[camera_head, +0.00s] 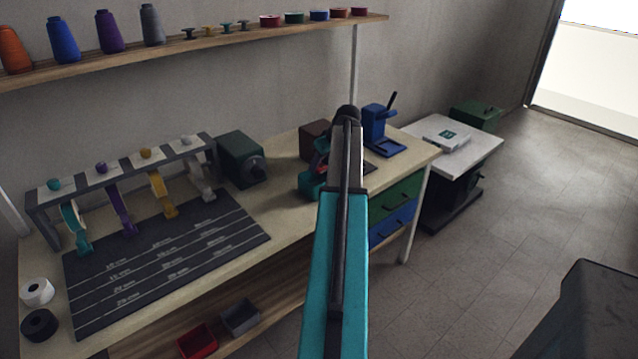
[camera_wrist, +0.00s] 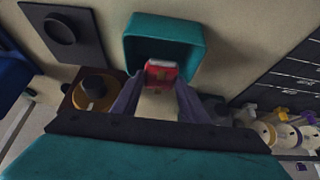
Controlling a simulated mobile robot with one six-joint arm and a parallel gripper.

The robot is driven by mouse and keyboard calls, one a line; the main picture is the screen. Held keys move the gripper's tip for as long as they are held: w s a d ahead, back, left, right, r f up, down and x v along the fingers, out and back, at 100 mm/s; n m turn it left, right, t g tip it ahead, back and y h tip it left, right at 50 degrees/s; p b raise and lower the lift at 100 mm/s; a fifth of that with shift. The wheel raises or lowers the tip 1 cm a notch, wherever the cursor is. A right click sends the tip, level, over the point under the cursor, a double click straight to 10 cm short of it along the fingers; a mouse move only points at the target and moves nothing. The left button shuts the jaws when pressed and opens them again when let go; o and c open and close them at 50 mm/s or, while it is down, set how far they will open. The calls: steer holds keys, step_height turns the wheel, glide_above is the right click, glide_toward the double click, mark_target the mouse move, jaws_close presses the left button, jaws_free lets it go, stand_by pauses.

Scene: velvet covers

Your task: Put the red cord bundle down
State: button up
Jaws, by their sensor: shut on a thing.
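The red cord bundle (camera_wrist: 161,70) is between the fingertips of my gripper (camera_wrist: 160,80) in the wrist view, a small red block shape with a pale patch. My gripper is shut on it. A teal open bin (camera_wrist: 195,32) lies right behind the bundle, which overlaps the bin's near side in the picture. I cannot tell whether the bundle touches the bin. In the head view the teal bin (camera_head: 308,186) stands on the workbench (camera_head: 285,215), partly hidden by my arm. A bit of red shows there beside the arm, and the fingers are mostly hidden.
A dark green machine (camera_head: 240,158) and a dark ruled mat (camera_head: 165,260) lie left of the bin. A blue press (camera_head: 378,125) stands to its right, with a brownish box (camera_head: 314,138) behind it. A tape rack (camera_head: 125,180) and a spool shelf (camera_head: 200,42) line the wall.

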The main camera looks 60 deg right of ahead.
mark_target(324, 168)
steer(key=shift+f+p, duration=0.35)
steer(key=shift+f, duration=1.7)
steer(key=shift+f+p, duration=0.35)
steer(key=shift+f, duration=1.5)
steer(key=shift+f, duration=0.2)
steer(key=o, duration=1.1)
steer(key=shift+r, duration=0.2)
steer(key=b+v, duration=0.2)
steer(key=v, duration=1)
steer(key=shift+s, duration=0.1)
